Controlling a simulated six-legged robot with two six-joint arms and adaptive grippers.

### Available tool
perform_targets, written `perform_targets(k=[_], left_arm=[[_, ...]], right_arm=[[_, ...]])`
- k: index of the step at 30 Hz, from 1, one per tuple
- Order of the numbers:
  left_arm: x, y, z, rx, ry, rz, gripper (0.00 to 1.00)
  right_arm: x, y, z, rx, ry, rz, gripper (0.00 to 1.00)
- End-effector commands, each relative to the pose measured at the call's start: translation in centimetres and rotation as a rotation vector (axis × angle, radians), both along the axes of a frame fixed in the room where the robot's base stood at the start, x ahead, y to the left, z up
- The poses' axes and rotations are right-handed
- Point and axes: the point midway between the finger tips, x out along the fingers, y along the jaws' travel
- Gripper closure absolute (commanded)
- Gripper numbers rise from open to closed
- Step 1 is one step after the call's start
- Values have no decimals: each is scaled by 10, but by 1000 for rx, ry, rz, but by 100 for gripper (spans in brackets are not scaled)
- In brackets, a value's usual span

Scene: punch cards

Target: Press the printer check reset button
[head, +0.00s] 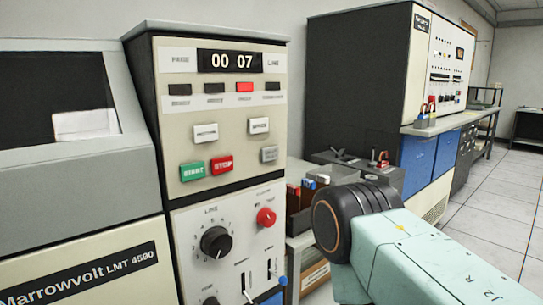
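The printer's control panel (223,118) stands left of centre, with a counter (230,61) reading 00 07. Below it is a row of indicators; one is lit red (244,87) and the others are dark. Under these are two white buttons (206,133), (259,125), a green START button (193,170), a red STOP button (221,164) and a small grey button (269,154) at the right. The grey button's lettering is too small to read surely, so I cannot confirm which one is check reset. Neither gripper shows; only a link of my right arm is at the lower right.
A lower panel with a black dial (216,242), a red knob (266,217) and levers sits beneath the buttons. The grey printer body (70,215) is at left. A tall cabinet (360,80) stands behind at right. Open tiled floor (485,215) lies at far right.

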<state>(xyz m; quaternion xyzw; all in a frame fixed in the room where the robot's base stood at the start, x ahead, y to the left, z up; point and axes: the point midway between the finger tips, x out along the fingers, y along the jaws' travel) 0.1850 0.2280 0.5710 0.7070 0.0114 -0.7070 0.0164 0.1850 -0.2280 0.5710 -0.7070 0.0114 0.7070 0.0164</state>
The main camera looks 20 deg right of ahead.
Motion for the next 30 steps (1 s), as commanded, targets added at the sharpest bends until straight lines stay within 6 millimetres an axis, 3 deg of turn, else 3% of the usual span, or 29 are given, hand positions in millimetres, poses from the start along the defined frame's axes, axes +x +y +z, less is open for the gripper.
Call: perform_targets(k=[10, 30], left_arm=[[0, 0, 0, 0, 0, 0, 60], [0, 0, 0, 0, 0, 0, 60]], right_arm=[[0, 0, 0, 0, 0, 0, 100], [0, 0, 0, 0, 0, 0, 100]])
